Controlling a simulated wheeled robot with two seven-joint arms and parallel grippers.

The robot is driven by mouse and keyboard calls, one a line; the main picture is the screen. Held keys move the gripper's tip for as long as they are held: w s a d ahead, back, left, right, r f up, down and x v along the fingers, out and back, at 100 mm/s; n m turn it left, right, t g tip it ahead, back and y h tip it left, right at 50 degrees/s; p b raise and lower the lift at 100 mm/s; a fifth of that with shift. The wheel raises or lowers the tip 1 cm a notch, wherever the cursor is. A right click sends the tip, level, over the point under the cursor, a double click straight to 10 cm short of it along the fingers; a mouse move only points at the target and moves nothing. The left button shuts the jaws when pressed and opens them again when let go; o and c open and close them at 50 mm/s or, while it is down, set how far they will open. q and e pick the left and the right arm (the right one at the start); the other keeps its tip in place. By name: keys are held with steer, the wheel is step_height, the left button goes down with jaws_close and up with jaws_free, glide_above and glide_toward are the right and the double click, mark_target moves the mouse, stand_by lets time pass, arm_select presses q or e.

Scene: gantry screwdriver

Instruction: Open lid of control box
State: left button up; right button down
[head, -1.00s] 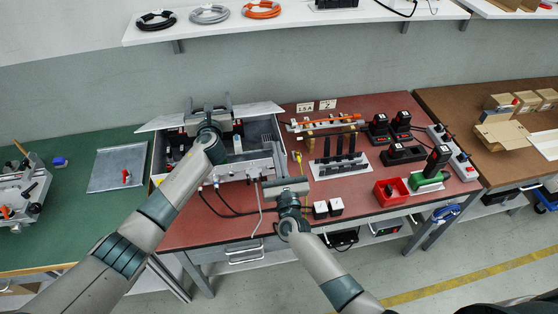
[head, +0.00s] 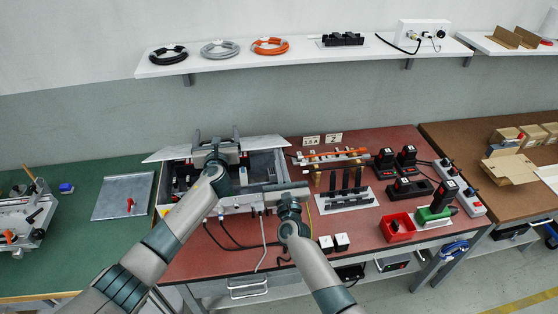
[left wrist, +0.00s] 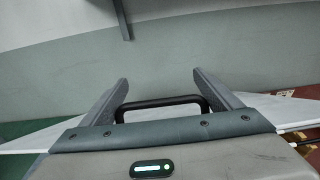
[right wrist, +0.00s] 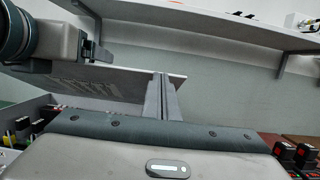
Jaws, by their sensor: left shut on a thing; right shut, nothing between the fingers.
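The control box (head: 250,203) is a grey box on the red table, full of wiring and parts. Its pale lid (head: 265,143) is raised and tilted at the back of the box, so the inside shows. The lid also shows in the right wrist view (right wrist: 105,84). My left gripper (head: 216,134) is at the lid's middle, shut on the black handle (left wrist: 160,103), which spans between its fingers in the left wrist view. My right gripper (head: 272,176) is over the box's right front area, with fingers together and empty (right wrist: 162,98), apart from the lid.
A wall shelf (head: 300,55) with coiled cables runs above the back. To the right stand a black rack (head: 345,195), battery chargers (head: 408,188) and a red bin (head: 398,228). A grey plate (head: 123,195) lies on the green table at left.

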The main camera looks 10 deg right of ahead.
arm_select(q)
steer(key=shift+f, duration=0.1)
steer(key=shift+d+f, duration=0.15)
arm_select(e)
steer(key=shift+w+d+r, duration=0.1)
steer(key=shift+w+r, duration=0.15)
steer(key=shift+r, duration=0.25)
steer(key=shift+w+r, duration=0.25)
steer(key=shift+r, duration=0.25)
arm_select(q)
steer(key=o, duration=1.2)
steer(key=shift+f, duration=0.1)
steer(key=shift+c, duration=0.2)
steer(key=shift+o, duration=0.4)
steer(key=shift+s, duration=0.1)
arm_select(e)
steer(key=shift+r, duration=0.1)
arm_select(q)
steer(key=s+r, duration=0.2)
steer(key=s, duration=1)
steer(key=shift+r, duration=0.15)
arm_select(e)
steer(key=shift+f, duration=0.3)
steer(key=shift+f, duration=0.1)
